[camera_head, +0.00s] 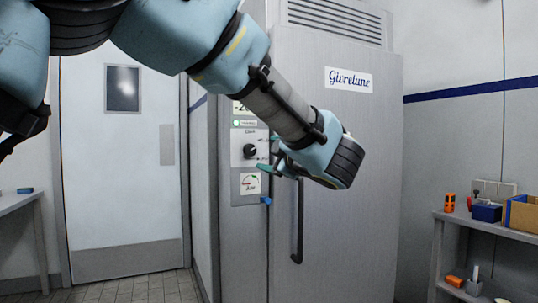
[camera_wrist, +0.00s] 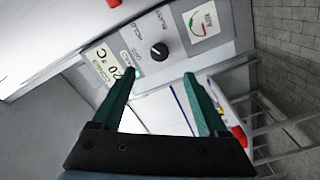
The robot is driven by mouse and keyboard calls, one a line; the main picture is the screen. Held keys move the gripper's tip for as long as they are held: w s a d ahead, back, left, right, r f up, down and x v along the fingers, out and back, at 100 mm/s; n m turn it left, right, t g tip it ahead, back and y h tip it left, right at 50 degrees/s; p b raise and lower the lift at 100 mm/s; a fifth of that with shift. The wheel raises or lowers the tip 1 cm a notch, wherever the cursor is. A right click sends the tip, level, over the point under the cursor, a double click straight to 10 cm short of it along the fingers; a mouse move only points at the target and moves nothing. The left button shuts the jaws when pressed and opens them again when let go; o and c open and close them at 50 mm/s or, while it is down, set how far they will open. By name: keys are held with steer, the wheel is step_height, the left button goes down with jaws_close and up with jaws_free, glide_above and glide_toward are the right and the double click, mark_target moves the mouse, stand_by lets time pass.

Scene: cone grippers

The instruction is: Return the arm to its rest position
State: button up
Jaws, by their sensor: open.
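My arm reaches in from the upper left of the head view, in front of a tall grey freezer cabinet (camera_head: 350,220) labelled "Givretune". My gripper (camera_head: 268,168) is near the cabinet's control panel, with its green fingers pointing left. In the wrist view my gripper (camera_wrist: 162,75) is open, with its two fingers apart and nothing between them. Beyond the fingertips is the control panel with a black knob (camera_wrist: 159,51), an "AIR" gauge (camera_wrist: 201,24) and a display (camera_wrist: 103,66) reading about 20 °C. The knob also shows in the head view (camera_head: 250,151).
A black vertical door handle (camera_head: 298,225) is just below my gripper. A shelf (camera_head: 490,230) at right holds a blue bin (camera_head: 487,213), an orange item (camera_head: 449,202) and a cardboard box (camera_head: 522,216). A closed door (camera_head: 120,170) and a table (camera_head: 15,201) are at left.

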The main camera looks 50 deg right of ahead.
mark_target(247, 150)
stand_by(0.3)
